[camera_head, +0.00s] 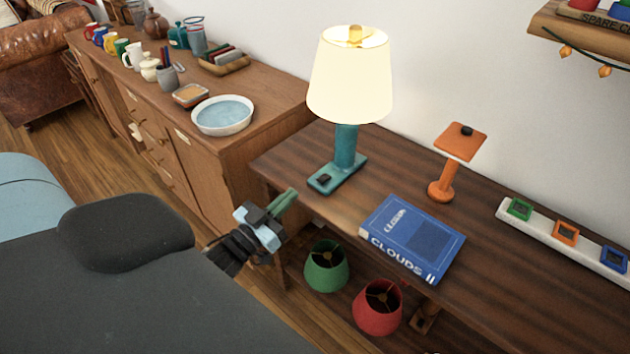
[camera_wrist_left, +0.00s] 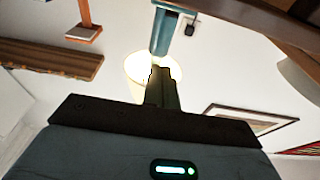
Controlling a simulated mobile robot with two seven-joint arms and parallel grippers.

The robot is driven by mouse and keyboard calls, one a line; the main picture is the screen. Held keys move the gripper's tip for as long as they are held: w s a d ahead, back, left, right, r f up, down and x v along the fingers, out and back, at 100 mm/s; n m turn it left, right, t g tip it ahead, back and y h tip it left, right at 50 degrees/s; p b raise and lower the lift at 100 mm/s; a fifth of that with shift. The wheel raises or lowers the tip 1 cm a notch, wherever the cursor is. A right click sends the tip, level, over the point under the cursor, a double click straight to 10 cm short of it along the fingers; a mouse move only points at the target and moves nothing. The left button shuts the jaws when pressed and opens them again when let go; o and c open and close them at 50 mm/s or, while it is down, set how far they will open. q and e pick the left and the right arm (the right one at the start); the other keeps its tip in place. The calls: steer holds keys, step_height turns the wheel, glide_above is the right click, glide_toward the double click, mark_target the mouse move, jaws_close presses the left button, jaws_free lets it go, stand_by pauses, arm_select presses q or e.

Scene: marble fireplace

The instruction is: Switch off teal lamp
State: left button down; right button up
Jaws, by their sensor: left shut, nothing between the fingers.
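The teal lamp (camera_head: 345,145) stands upright at the table's left end, its cream shade (camera_head: 350,80) lit and glowing. Its teal base carries a small black switch (camera_head: 323,179). In the left wrist view the picture is upside down, with the lamp's teal post (camera_wrist_left: 163,32), the dark switch (camera_wrist_left: 189,29) and part of the bright shade beyond the fingers. My left gripper (camera_head: 288,199) is shut and empty just left of the table's near left corner, apart from the lamp. It also shows in the left wrist view (camera_wrist_left: 160,72). My right gripper is not in view.
A blue book (camera_head: 412,238) lies right of the lamp. An orange lamp stand (camera_head: 445,178) without a shade and a white strip with coloured switches (camera_head: 565,240) stand farther right. Green (camera_head: 325,270) and red (camera_head: 377,307) shades sit below. A wooden cabinet (camera_head: 215,160) adjoins at left.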

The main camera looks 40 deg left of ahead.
arm_select(q)
step_height(320, 180, up, 2)
steer(key=p, duration=0.1)
glide_above(315, 195)
steer(key=w, duration=0.1)
steer(key=shift+r, duration=0.1)
steer(key=f, duration=0.3)
steer(key=shift+s, duration=0.4)
steer(key=shift+s+f, duration=0.15)
steer(key=shift+f, duration=0.5)
steer(key=shift+b, duration=0.3)
